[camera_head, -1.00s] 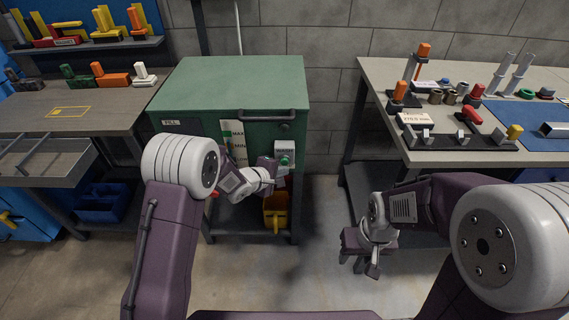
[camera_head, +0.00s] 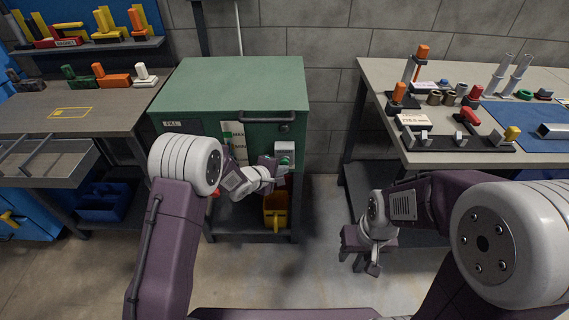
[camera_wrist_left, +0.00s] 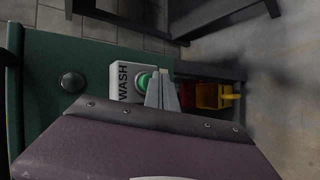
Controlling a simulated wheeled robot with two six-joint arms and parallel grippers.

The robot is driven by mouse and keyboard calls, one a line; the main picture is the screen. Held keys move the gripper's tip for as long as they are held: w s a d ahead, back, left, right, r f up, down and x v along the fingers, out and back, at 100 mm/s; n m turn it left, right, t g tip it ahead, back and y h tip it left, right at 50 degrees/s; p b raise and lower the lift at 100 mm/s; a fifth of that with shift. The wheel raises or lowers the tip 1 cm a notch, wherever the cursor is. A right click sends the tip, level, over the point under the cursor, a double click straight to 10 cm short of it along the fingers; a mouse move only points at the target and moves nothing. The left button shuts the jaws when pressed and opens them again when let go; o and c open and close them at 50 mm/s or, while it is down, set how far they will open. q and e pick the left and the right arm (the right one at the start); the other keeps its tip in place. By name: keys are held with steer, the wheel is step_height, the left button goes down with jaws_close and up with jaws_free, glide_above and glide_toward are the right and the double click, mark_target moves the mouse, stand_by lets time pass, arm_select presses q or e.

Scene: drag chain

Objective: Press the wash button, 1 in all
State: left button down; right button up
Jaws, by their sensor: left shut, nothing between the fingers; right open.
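The wash button is a green round button (camera_wrist_left: 143,82) on a white box labelled WASH (camera_wrist_left: 122,83), fixed to the front of the green cabinet (camera_head: 240,85). In the head view the green button (camera_head: 285,160) shows at the cabinet's right front. My left gripper (camera_head: 277,164) is shut and empty, right at the button. In the left wrist view its fingertips (camera_wrist_left: 162,78) lie beside the button's edge; I cannot tell whether they touch it. My right gripper (camera_head: 359,262) is open and empty, low in front of the right workbench.
A yellow bin (camera_head: 276,213) sits below the cabinet. The right workbench (camera_head: 470,156) holds several small parts and a blue mat. The left bench (camera_head: 110,118) has a drawer pulled out. Open floor lies between cabinet and right bench.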

arm_select(q)
steer(key=shift+w+p, duration=0.55)
steer(key=shift+p, duration=0.05)
stand_by(0.5)
stand_by(0.3)
steer(key=shift+s, duration=0.95)
steer(key=s, duration=0.5)
stand_by(0.6)
